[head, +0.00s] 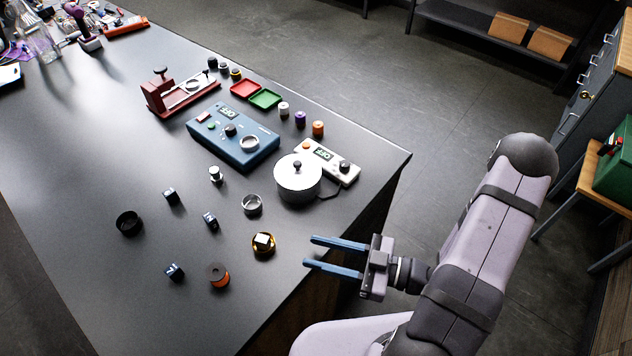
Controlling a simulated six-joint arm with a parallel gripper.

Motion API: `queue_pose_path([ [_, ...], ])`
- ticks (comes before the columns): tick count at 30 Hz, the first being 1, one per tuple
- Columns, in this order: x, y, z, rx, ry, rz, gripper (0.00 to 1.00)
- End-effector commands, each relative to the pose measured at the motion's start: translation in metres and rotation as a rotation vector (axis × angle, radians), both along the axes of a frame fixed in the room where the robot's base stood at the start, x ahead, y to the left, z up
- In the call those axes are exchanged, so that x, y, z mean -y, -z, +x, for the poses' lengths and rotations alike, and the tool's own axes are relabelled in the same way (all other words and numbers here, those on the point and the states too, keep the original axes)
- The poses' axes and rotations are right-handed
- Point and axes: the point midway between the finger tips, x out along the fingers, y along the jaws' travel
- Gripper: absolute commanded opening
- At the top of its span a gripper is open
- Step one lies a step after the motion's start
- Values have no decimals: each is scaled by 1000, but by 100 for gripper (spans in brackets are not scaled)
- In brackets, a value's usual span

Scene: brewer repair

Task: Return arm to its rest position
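My gripper (325,254) has two blue fingers spread apart with nothing between them. It is above or beside the right front edge of the dark table (90,210); its exact height is hard to tell. My arm reaches in from the lower right and is bent. The closest object to the fingertips is a round brass-coloured piece (263,250) with a pale cube on top, just left of them and apart from them.
A silver lidded pot (298,182), a white device (340,170) and a blue device (232,140) stand beyond my gripper. Small cubes, rings and an orange-black spool (219,275) lie to its left. Open floor (420,110) lies beyond the table's right edge.

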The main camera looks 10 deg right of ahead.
Motion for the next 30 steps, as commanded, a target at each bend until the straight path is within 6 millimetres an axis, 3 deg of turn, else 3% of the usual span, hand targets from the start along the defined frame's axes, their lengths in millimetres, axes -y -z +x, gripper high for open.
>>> queue_pose_path([
  [5, 3, 0, 10, 0, 18, -42, 35],
  [8, 10, 2, 29, -4, 61, -124, 35],
  [15, 53, 4, 107, -42, 271, -446, 35],
  [20, 93, -5, 148, -114, 456, -639, 35],
  [25, 129, -1, 156, -258, 613, -792, 35],
  [30, 154, -1, 143, -428, 746, -893, 35],
])
